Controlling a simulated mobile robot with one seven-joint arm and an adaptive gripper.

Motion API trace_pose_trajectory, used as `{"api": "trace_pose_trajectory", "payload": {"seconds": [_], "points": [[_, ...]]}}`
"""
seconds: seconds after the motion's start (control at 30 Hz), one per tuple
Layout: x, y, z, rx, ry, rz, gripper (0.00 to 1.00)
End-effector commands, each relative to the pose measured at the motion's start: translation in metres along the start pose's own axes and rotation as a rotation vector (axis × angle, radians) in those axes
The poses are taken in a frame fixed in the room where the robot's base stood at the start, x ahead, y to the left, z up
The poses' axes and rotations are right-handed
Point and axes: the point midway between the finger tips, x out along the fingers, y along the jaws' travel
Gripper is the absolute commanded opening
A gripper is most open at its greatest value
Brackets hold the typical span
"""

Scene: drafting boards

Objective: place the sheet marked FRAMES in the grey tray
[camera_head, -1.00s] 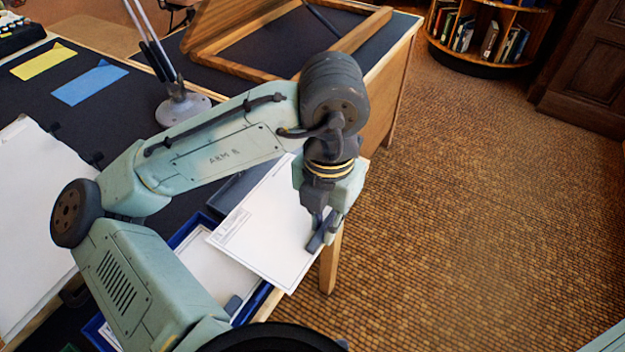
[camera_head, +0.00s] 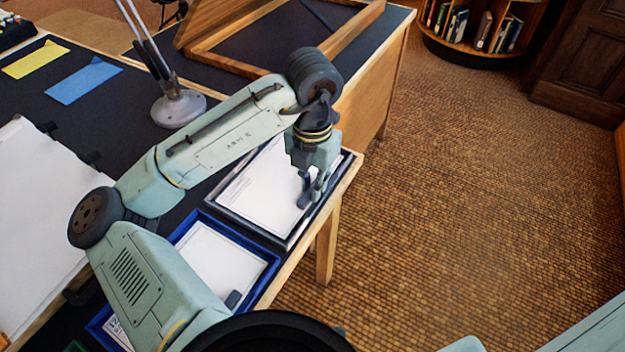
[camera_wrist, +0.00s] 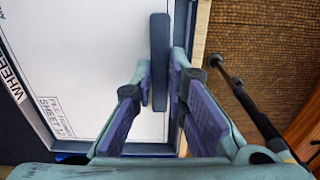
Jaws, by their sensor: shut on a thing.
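A white sheet (camera_head: 262,195) lies flat within the rim of the grey tray (camera_head: 250,232) at the table's right edge. A dark grip bar (camera_wrist: 160,40) stands at the sheet's right side. My gripper (camera_head: 308,198) is over the tray's right side, with its fingers (camera_wrist: 161,75) closed on the bar. I cannot tell whether the sheet rests on the tray floor.
A blue tray (camera_head: 262,278) with another white sheet (camera_head: 215,255) and a dark bar (camera_head: 233,299) stands nearer, beside the grey tray. A lamp base (camera_head: 180,108), a large white board (camera_head: 40,210), and yellow (camera_head: 35,60) and blue (camera_head: 84,80) papers lie further left.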

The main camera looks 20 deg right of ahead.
Motion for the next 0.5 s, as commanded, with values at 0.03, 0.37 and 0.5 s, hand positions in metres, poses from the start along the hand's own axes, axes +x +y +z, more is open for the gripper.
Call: {"api": "trace_pose_trajectory", "payload": {"seconds": [0.03,0.37,0.5], "points": [[0.0,-0.0001,0.0,0.0,0.0,0.0,0.0],[0.0029,-0.0002,-0.0002,0.0,0.001,0.0,0.23],[0.0028,-0.0002,-0.0002,0.0,0.0,0.0,0.32]]}}
